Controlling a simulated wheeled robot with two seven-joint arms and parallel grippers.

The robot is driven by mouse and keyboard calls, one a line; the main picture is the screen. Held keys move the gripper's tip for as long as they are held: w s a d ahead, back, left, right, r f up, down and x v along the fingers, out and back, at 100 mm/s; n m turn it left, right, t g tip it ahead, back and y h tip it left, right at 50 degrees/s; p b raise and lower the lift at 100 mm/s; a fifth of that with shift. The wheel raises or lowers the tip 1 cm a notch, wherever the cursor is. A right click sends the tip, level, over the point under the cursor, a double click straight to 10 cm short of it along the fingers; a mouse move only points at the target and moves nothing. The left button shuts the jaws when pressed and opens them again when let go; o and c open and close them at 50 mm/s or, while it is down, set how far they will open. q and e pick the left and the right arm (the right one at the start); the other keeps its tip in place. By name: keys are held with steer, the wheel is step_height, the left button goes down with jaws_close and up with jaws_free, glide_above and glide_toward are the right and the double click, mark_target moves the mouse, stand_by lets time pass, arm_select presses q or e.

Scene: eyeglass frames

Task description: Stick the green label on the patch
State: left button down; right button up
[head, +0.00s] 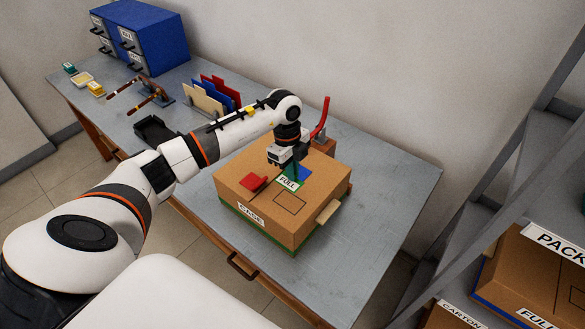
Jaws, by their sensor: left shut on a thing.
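My left gripper (294,158) points down over the top of a brown cardboard case (235,190) marked "CASE". It is shut on a small green label (296,169), seen nearly edge-on and partly hidden by the fingers. The outlined square patch (289,202) on the case top is bare, in front of the gripper. A blue label (303,172) and a white "FULL" tag (288,183) show just below the green label; whether they touch it I cannot tell. My right gripper is not in view.
A red label (253,184) lies on the case top at left. A tan block (327,211) juts from the case's right side. A red upright piece (321,118) stands behind. Colored folders (213,94) and a black tray (154,131) stand further left. The table's right end (385,185) is clear.

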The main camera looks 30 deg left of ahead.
arm_select(q)
steer(key=b, duration=0.4)
glide_above(294, 199)
steer(key=shift+a+f, duration=0.15)
steer(key=shift+f, duration=1.4)
steer(key=shift+a+f, duration=0.15)
steer(key=shift+f, duration=1.6)
steer(key=shift+p, duration=0.35)
steer(key=shift+f+b, duration=0.85)
steer(key=shift+f, duration=0.35)
steer(key=c, duration=1.4)
jaws_free()
steer(key=shift+c, duration=0.2)
